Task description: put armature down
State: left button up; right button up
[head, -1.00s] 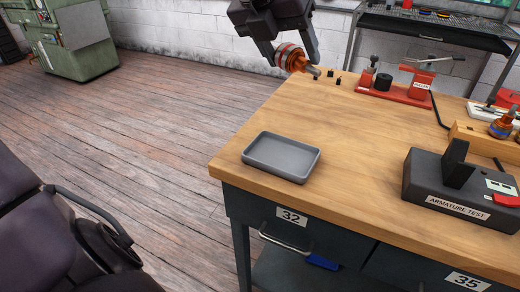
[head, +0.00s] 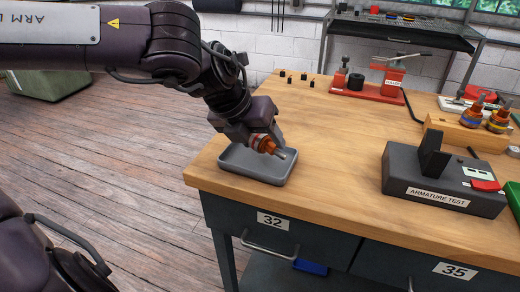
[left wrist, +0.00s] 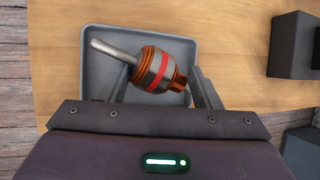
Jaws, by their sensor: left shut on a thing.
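The armature (head: 268,145) is a copper-and-steel rotor with a red band and a bare steel shaft. My left gripper (head: 262,138) is shut on it and holds it tilted over the grey tray (head: 235,168), shaft pointing down to the right. In the left wrist view the armature (left wrist: 157,71) lies between the fingers, with the tray (left wrist: 100,90) behind it. I cannot tell whether the armature touches the tray. The tray is otherwise empty where it shows. My right gripper is not in view.
The dark armature test box (head: 445,180) stands at the right of the wooden bench (head: 330,190). A wooden block (head: 465,135) holds other armatures behind it. A red fixture (head: 370,85) and several small black pieces (head: 290,78) are at the back. The bench middle is clear.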

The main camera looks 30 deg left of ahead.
pick_arm(q)
notch_tip(320, 180, down, 3)
jog(key=shift+w+r, duration=0.1)
jog(key=shift+r, duration=0.05)
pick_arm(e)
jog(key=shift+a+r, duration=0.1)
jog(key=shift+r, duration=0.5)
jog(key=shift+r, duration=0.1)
pick_arm(q)
jog(key=o, duration=1.3)
jog(key=shift+c, duration=0.2)
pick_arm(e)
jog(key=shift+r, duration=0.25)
pick_arm(q)
jog(key=p+v, duration=0.1)
jog(key=v, duration=1.1)
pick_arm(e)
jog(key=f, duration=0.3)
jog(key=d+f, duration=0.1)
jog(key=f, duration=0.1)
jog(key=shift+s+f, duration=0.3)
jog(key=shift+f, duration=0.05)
